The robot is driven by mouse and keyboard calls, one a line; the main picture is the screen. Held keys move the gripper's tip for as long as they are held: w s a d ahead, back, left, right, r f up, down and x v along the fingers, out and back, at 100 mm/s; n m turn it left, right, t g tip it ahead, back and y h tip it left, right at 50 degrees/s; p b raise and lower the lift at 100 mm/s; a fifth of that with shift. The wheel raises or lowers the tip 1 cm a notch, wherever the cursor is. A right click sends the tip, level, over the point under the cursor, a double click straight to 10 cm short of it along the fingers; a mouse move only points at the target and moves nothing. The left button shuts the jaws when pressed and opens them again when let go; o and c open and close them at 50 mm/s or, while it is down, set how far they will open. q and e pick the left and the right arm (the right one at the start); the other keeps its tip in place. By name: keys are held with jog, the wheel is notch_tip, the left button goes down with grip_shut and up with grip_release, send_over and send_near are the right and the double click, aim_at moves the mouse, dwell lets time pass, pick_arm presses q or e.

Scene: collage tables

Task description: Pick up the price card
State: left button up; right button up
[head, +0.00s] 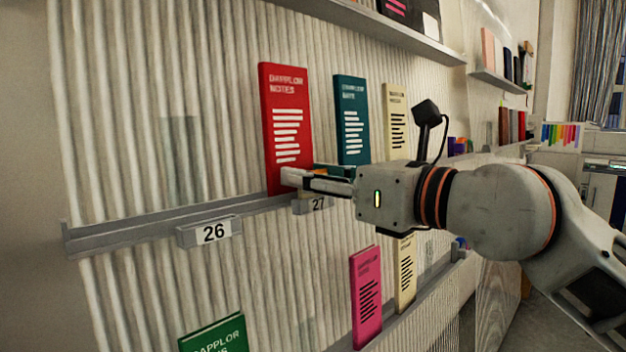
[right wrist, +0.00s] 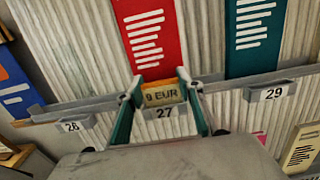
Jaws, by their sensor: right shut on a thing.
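The price card (right wrist: 161,95) is small and yellow-orange and reads "9 EUR" in the right wrist view. It stands just above the number 27 label (right wrist: 165,113) at the shelf rail, below the red booklet (right wrist: 150,35). My right gripper (right wrist: 163,88) has one finger at each side of the card and is shut on it. I cannot tell whether the card's lower edge still touches the label holder. In the head view the right gripper (head: 303,178) reaches in from the right at the rail, and its fingers mostly hide the card. My left gripper is not in view.
The red booklet (head: 285,120), a teal booklet (head: 351,120) and a cream one (head: 397,118) stand on the rail (head: 140,232) close behind the gripper. Label 26 (head: 214,232) is to the left. Pink (head: 366,295) and green (head: 213,338) booklets stand lower down.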

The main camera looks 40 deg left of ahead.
jog(key=shift+r, duration=0.55)
jog(key=r, duration=0.1)
jog(key=r+p, duration=0.1)
jog(key=r, duration=0.1)
jog(key=r+p, duration=0.1)
jog(key=shift+s+r, duration=0.25)
jog(key=shift+r, duration=0.05)
notch_tip(320, 180, up, 5)
jog(key=shift+s+f+p, duration=0.1)
jog(key=shift+f+p, duration=0.05)
jog(key=shift+p, duration=1.1)
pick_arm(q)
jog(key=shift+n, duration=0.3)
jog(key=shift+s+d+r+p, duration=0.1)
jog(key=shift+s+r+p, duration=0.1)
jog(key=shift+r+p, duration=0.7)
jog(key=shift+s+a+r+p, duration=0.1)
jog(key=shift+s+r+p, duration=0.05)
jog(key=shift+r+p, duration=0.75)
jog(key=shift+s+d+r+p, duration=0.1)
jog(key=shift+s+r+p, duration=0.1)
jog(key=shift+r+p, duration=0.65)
pick_arm(e)
notch_tip(320, 180, up, 10)
jog(key=shift+w+f, duration=0.25)
jog(key=shift+w, duration=0.05)
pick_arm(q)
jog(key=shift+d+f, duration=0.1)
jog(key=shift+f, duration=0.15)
